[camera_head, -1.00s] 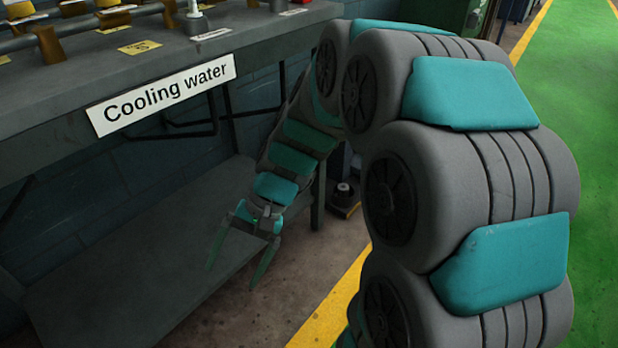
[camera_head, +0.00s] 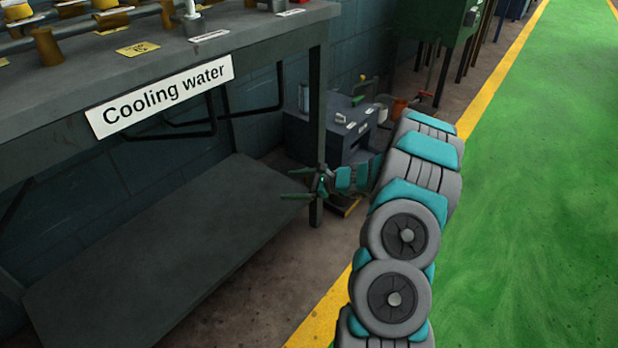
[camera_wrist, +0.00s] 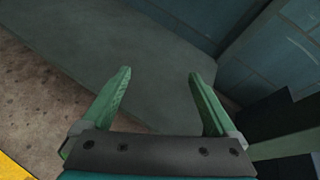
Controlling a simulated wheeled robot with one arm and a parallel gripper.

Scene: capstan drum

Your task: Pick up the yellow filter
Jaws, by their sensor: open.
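I cannot make out a clear yellow filter in either view. The nearest match in colour is a yellow-topped fitting (camera_head: 18,13) on the bench at the top left, cut by the picture's edge; I cannot tell whether it is the filter. My gripper (camera_head: 291,184) is open and empty, pointing left beside the bench's right front leg, below the bench top. In the wrist view its two green fingers (camera_wrist: 160,75) are spread apart over the grey lower shelf (camera_wrist: 150,35), with nothing between them.
The bench (camera_head: 60,135) bears a "Cooling water" label (camera_head: 160,97) and pipes with brass-coloured posts. Its lower shelf (camera_head: 150,250) is bare. A dark box (camera_head: 345,135) stands on the floor behind my arm. A green cabinet (camera_head: 435,25) is farther back. The green walkway (camera_head: 540,200) at right is clear.

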